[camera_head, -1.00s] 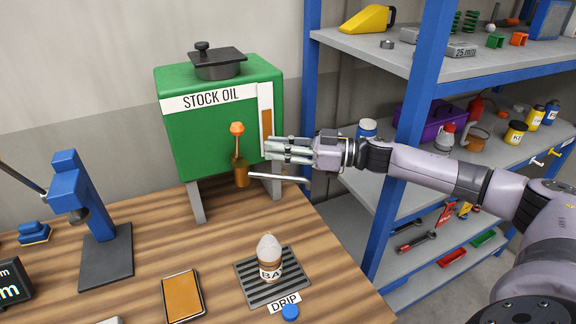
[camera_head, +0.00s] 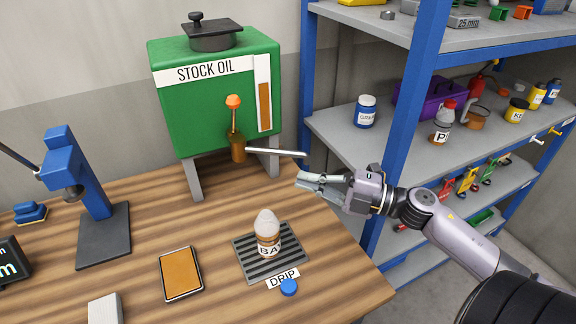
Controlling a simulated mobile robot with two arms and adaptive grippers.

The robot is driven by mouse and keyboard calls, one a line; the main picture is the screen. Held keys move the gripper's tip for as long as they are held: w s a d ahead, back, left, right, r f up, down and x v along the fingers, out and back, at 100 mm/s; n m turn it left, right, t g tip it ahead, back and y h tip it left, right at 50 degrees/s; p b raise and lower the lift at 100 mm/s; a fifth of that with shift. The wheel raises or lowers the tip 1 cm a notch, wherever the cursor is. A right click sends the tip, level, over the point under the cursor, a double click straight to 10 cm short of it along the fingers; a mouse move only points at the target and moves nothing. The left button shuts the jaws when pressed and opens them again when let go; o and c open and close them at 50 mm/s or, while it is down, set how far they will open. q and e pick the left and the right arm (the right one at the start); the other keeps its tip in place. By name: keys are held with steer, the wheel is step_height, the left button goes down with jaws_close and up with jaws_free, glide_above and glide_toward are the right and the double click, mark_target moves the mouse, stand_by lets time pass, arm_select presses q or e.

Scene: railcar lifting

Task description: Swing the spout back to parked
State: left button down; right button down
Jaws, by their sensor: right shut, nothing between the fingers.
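The green stock oil tank (camera_head: 205,115) stands on legs at the back of the wooden bench. Its brass valve (camera_head: 237,147) has an orange-topped lever (camera_head: 234,102) that points up. The silver spout (camera_head: 276,151) sticks out from the valve to the right, roughly along the tank's front. My right gripper (camera_head: 299,182) is shut and empty, just below and in front of the spout's free end, apart from it in the picture. My left gripper is not in view.
A blue press (camera_head: 82,180) stands at left. A blue-framed shelf (camera_head: 411,110) rises at right. An orange-topped pad (camera_head: 181,273) lies on the bench.

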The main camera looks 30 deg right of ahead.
mark_target(270, 151)
steer(key=s+d+f+n+h, duration=0.1)
steer(key=s+d+f+h, duration=0.1)
steer(key=d, duration=0.1)
steer(key=w+a+p, duration=0.2)
steer(key=w+p, duration=0.2)
steer(key=w, duration=0.6)
steer(key=shift+w+a+r+t, duration=0.2)
steer(key=shift+w+a+t, duration=0.1)
steer(key=shift+w+a, duration=0.1)
